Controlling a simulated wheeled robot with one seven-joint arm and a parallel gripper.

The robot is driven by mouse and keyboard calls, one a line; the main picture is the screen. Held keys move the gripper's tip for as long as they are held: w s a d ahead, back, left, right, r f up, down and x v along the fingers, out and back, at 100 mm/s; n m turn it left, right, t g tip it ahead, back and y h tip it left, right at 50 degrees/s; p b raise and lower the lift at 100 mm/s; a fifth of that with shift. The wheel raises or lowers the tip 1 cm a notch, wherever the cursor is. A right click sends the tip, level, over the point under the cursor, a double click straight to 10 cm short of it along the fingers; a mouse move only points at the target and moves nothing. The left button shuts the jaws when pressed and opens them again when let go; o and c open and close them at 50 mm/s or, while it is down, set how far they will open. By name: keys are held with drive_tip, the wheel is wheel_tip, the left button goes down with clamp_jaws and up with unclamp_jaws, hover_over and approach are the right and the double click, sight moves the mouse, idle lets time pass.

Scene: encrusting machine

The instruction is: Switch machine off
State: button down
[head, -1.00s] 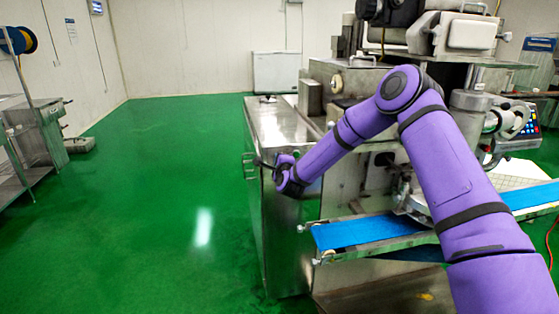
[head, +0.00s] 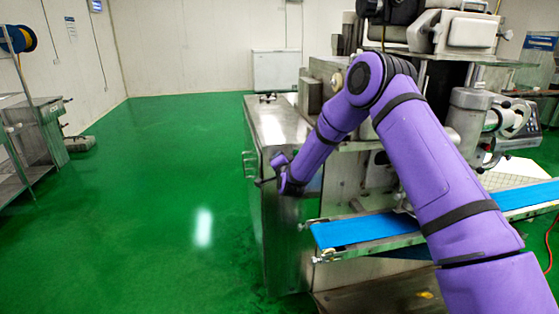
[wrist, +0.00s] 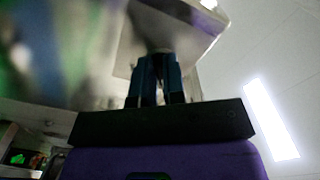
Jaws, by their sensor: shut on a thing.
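The encrusting machine (head: 335,190) is a large steel body at the centre right of the head view. My gripper (head: 262,182) is at its front left side, small and partly hidden by my purple wrist. In the wrist view my gripper (wrist: 157,82) has its dark fingers close together, shut on a small dark part against a pale grey surface. The held part is mostly hidden, and I cannot tell its exact shape. The machine's control panel (head: 532,117) at the far right looks dark.
A blue conveyor belt (head: 365,231) sticks out of the machine below my arm. Steel tables (head: 35,135) stand at the left. The green floor (head: 165,190) between them is clear. A white chest (head: 276,71) stands by the back wall.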

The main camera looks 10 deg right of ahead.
drive_tip(key=shift+f+n, duration=0.15)
drive_tip(key=shift+n, duration=0.55)
drive_tip(key=c, duration=1.2)
unclamp_jaws()
drive_tip(key=s, duration=1.1)
drive_tip(key=shift+w, duration=0.1)
